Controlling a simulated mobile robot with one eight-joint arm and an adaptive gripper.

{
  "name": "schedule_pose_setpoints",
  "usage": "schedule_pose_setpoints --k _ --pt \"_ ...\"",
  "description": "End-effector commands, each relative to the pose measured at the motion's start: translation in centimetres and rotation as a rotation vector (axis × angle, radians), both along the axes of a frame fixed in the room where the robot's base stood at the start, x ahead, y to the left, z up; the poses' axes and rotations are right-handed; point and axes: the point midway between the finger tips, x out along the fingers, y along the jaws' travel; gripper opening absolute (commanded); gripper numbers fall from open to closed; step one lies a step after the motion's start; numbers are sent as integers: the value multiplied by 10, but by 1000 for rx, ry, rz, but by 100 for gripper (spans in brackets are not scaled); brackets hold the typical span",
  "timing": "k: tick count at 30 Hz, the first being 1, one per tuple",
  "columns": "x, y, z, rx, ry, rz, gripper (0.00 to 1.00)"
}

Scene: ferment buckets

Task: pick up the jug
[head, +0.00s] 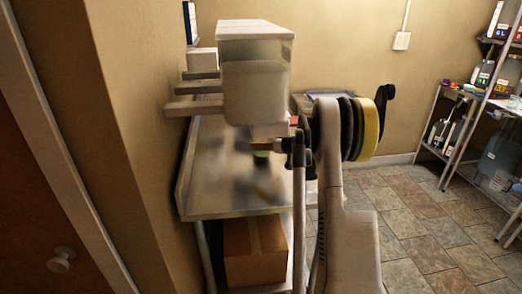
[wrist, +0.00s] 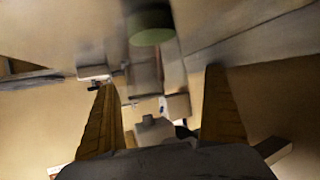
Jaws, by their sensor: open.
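I cannot tell for sure which thing is the jug. A large bluish see-through vessel (head: 496,160) stands low on the rack at the far right and may be it. My gripper (wrist: 160,82) shows in the wrist view with its two tan fingers wide apart and nothing clearly between them. In the head view my gripper (head: 264,145) is small and partly hidden, over the metal table (head: 205,185).
A big pale translucent bucket (head: 255,90) is above the table, near my arm. Wooden bars (head: 195,106) jut from the left wall. A cardboard box (head: 254,250) sits under the table. Bottles fill the right-hand racks (head: 447,130). The tiled floor (head: 425,225) between is clear.

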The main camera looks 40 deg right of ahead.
Motion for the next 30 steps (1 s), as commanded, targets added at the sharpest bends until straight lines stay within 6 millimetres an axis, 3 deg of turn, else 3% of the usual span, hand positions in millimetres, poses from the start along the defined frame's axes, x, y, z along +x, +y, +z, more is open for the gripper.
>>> schedule_pose_setpoints --k 12,20,21,26,27,29,30 --pt "51 -10 -23 0 0 0 100" --pt "55 -11 -23 1 0 -1 100" --pt "55 -11 -23 1 0 -1 97" --pt "55 -11 -23 0 0 -1 48" --pt "55 -10 -23 0 0 -1 42" --pt "55 -11 -23 0 0 -1 42" --pt "55 -11 -23 0 0 -1 36"
